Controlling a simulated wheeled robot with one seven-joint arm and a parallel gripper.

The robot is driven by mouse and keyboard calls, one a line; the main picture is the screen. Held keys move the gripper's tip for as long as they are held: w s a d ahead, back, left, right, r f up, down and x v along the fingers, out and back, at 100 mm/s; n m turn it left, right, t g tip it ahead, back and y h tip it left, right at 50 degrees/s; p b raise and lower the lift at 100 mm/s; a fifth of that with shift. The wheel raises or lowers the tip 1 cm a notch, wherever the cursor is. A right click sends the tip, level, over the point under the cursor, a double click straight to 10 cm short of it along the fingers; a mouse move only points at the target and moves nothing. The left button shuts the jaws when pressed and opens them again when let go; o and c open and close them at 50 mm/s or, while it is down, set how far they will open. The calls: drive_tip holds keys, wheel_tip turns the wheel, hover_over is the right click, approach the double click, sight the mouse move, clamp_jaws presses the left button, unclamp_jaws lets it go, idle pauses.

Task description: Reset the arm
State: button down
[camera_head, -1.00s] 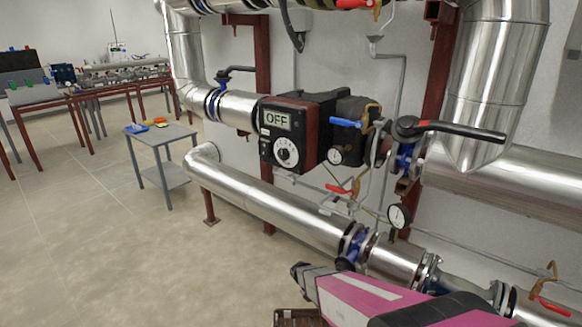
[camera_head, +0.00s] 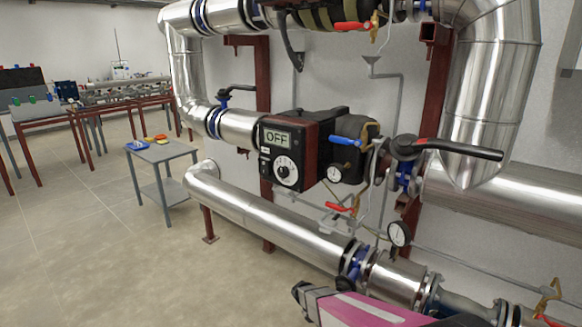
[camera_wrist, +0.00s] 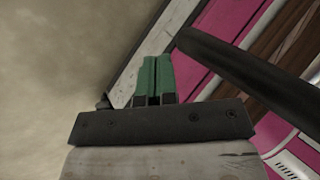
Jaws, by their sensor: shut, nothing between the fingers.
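My gripper (camera_wrist: 153,78) shows in the wrist view. Its two green fingers are pressed together with nothing between them. Behind them are pink and dark parts of my own body and a blurred beige floor. In the head view my pink and grey arm reaches in at the bottom edge, right of the middle, in front of the lower pipe. I cannot make out the gripper fingers there.
A pump box (camera_head: 289,152) reading OFF sits on the piping, with a black-handled valve (camera_head: 445,148) to its right. A lower silver pipe (camera_head: 270,212) runs towards my arm. A small grey table (camera_head: 163,153) stands left. Floor at lower left is clear.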

drive_tip(key=w+a+r+m+t+y, duration=0.1)
drive_tip(key=w+a+r+m+y, duration=0.1)
drive_tip(key=w+a+r, duration=0.2)
drive_tip(key=shift+w+a+r+t, duration=0.4)
drive_tip(key=shift+a+r, duration=1.35)
drive_tip(key=shift+r, duration=1.55)
drive_tip(key=shift+s+m, duration=0.1)
drive_tip(key=shift+m, duration=0.2)
